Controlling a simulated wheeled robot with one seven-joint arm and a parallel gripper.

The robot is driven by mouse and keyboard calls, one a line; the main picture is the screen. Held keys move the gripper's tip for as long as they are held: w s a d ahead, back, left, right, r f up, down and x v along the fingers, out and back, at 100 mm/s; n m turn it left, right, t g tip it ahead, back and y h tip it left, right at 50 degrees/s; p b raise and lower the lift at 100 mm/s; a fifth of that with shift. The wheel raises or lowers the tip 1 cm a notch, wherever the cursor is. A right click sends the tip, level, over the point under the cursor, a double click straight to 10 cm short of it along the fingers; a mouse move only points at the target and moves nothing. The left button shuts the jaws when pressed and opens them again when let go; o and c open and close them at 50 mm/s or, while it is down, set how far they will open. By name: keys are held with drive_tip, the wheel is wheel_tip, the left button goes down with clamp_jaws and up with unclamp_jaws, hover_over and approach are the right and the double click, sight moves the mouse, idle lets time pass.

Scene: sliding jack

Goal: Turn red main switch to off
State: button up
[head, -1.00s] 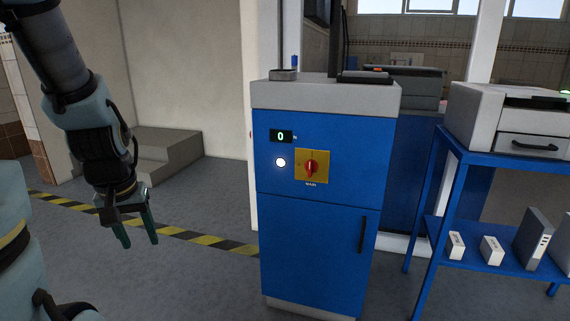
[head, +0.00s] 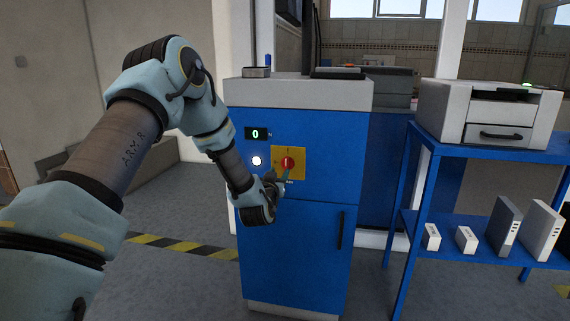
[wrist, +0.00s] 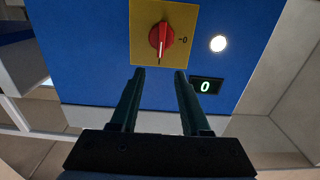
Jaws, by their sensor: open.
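The red main switch (head: 288,162) sits on a yellow plate (head: 303,154) on the front of the blue cabinet (head: 318,235). In the wrist view the red knob (wrist: 161,39) is just beyond my fingertips, with a mark "0" on the plate beside it. My gripper (wrist: 160,72) is open and empty, its two dark green fingers apart and short of the knob. In the head view my gripper (head: 279,178) is in front of the cabinet at the switch and partly covers the lower plate. Contact with the knob cannot be told there.
A lit white lamp (head: 257,160) and a display (head: 257,134) reading 0 are left of the switch. A blue shelf (head: 465,152) with a printer (head: 487,112) stands to the right. A cabinet door handle (head: 340,230) sticks out below.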

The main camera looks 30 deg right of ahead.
sight(286, 160)
drive_tip(key=p+x, duration=0.2)
drive_tip(key=x, duration=0.8)
drive_tip(key=shift+w+d, duration=0.1)
drive_tip(key=shift+d, duration=0.05)
drive_tip(key=shift+c, duration=0.2)
clamp_jaws()
